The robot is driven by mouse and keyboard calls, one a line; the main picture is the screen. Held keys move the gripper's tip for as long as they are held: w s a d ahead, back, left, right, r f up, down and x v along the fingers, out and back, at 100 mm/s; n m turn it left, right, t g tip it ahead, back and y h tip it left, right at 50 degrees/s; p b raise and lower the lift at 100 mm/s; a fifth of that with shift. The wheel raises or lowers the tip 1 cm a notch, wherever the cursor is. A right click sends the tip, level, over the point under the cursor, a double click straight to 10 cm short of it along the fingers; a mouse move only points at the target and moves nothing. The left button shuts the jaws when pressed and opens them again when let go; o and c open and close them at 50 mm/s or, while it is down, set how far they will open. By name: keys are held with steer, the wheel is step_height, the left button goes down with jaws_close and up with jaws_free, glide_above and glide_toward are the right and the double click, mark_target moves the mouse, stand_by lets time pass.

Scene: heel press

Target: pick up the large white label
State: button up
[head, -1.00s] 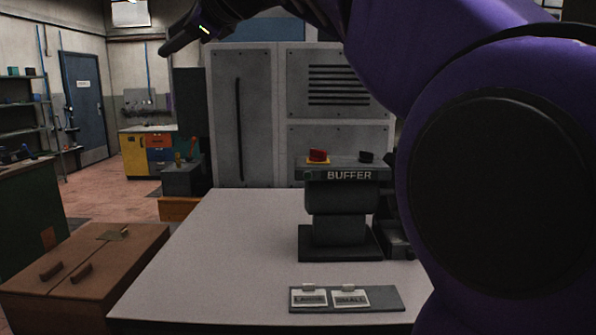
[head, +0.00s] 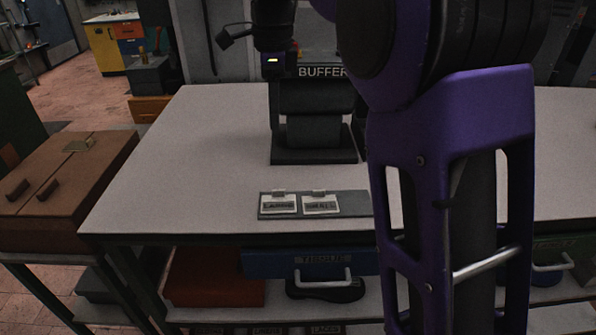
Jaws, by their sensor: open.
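The large white label (head: 278,204), reading LARGE, lies at the left on a dark grey tray (head: 354,203) near the table's front edge. A second white label (head: 321,204), reading SMALL, lies beside it on the right. Each has a small pale tab at its far edge. My gripper (head: 274,78) is open, high up in front of the buffer machine and well apart from the labels. Its fingers are dark and hard to make out against the machine.
The buffer machine (head: 314,157) stands behind the tray. My arm covers the table right of the tray. The table's left half (head: 170,170) is clear. A brown box (head: 65,190) stands left; a blue drawer (head: 262,262) is under the table.

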steer(key=d+f, duration=0.2)
steer(key=b, duration=0.2)
glide_above(281, 190)
steer(key=f, duration=1)
steer(key=shift+w+d+f, duration=0.15)
steer(key=shift+d+f, duration=0.15)
steer(key=shift+d, duration=0.1)
steer(key=shift+a+f+b, duration=0.25)
steer(key=shift+f+b, duration=0.1)
steer(key=shift+f, duration=1.1)
steer(key=shift+a+f+b, duration=0.2)
steer(key=shift+f+b, duration=0.1)
steer(key=shift+f, duration=1.1)
jaws_close()
